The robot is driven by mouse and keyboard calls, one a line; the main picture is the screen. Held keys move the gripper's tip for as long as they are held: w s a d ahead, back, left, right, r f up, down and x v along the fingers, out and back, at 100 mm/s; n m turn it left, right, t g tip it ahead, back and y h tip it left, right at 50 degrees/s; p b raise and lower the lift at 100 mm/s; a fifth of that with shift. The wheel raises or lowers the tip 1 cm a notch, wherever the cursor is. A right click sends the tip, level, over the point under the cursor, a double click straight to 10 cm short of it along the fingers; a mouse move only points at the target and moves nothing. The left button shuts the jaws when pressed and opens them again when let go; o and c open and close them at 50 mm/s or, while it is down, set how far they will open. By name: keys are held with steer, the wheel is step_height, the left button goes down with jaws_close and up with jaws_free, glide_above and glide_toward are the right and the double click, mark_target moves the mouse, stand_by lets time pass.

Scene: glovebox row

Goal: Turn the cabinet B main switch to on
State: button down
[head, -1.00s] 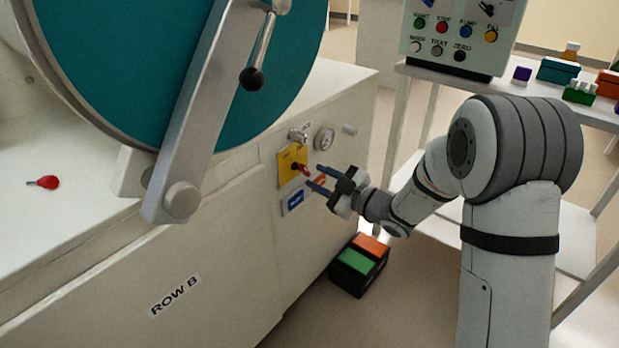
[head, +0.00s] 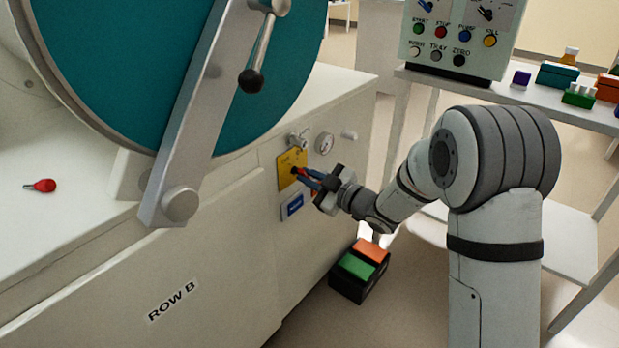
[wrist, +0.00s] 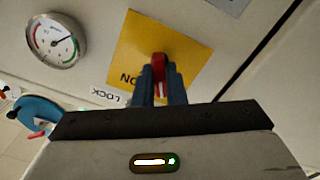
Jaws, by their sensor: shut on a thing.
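The cabinet B main switch is a red handle (wrist: 159,68) on a yellow plate (wrist: 190,52) on the cabinet's front panel; the plate also shows in the head view (head: 288,163). In the wrist view the word "ON" is partly visible on the plate, upside down, near my fingers. My gripper (head: 305,176) reaches the plate from the right. Its two blue fingers (wrist: 160,88) are shut on the red handle, one on each side. The fingers and gripper body hide the lower part of the handle and some of the plate.
A large teal round door (head: 130,70) with a lever stands left. A black box with green and orange pads (head: 358,268) lies on the floor below.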

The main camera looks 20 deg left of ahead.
stand_by(0.4)
steer(key=m+p, duration=0.2)
steer(key=shift+r+m, duration=0.15)
steer(key=shift+m, duration=0.25)
steer(key=shift+m+p, duration=1.2)
steer(key=shift+m, duration=0.2)
steer(key=c, duration=1.5)
jaws_free()
